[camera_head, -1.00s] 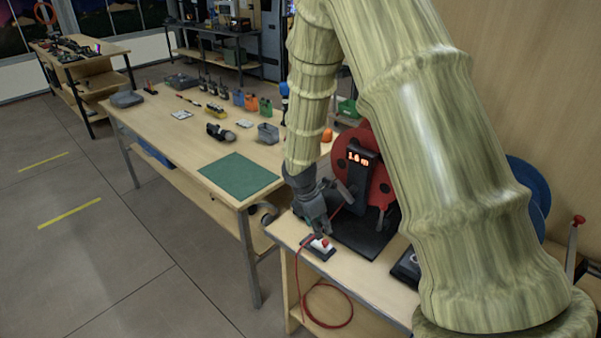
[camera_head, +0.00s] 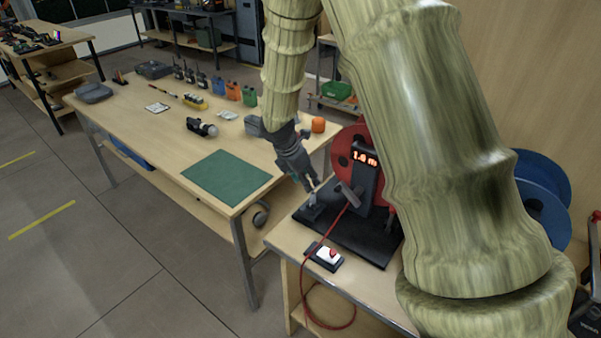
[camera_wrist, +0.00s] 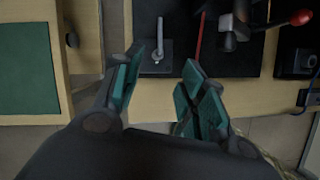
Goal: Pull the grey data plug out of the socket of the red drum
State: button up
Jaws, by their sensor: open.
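The red drum (camera_head: 344,148) stands on a black base (camera_head: 345,238) on the near bench, with a lit display on its front post. A small grey upright piece on a grey block (camera_head: 313,211) sits at the base's left corner. It also shows in the wrist view (camera_wrist: 160,44), and looks like the grey data plug in its socket, though I cannot be sure. My gripper (camera_head: 311,186) is just above it, pointing down. In the wrist view my gripper (camera_wrist: 161,68) is open and empty, its teal fingers either side of the grey piece, with no contact visible.
A red cable (camera_head: 304,262) runs from the drum over the bench edge. A grey cylinder (camera_head: 348,195) juts from the drum's front. A green mat (camera_head: 226,177) lies on the long table.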

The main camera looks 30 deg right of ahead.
aim_at(312, 194)
jog(key=shift+p+x, duration=1)
jog(key=shift+x, duration=3.9)
jog(key=shift+w+a, duration=0.1)
jog(key=shift+a, duration=0.05)
jog(key=shift+c, duration=0.3)
grip_shut()
